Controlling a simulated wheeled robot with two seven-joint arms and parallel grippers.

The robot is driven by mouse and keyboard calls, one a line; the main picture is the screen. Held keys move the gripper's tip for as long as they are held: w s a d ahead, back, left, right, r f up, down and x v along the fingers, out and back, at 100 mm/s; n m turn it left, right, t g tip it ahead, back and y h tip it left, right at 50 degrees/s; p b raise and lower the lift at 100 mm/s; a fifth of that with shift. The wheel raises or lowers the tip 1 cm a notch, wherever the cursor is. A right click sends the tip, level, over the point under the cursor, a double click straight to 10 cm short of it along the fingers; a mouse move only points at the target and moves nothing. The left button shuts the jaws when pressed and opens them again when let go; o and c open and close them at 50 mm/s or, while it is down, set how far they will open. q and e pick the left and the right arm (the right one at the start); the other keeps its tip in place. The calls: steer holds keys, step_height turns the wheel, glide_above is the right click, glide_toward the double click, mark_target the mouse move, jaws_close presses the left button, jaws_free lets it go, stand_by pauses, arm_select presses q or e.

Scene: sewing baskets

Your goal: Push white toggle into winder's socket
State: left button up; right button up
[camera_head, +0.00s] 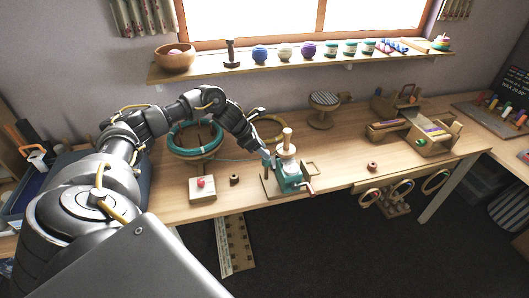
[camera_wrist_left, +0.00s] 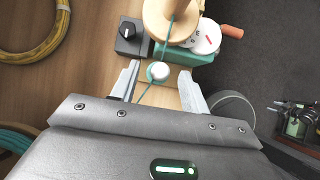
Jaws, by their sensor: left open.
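The winder (camera_head: 291,177) is a teal device on a wooden base near the table's front edge, with a pale wooden spool on top and a red-handled crank. In the left wrist view its teal body (camera_wrist_left: 185,56) and spool (camera_wrist_left: 168,18) are at the top. The white toggle (camera_wrist_left: 158,71) shows there as a small round white cap in front of the teal body, with teal thread passing by it. My left gripper (camera_wrist_left: 160,77) is open, its fingers on either side of the toggle with gaps. I cannot make out the socket.
A black knob box (camera_wrist_left: 128,33) sits beside the winder. The table between winder and right-hand wooden device is mostly clear.

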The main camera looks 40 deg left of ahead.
arm_select(q)
steer(key=b+v, duration=0.2)
steer(key=v, duration=0.7)
stand_by(0.4)
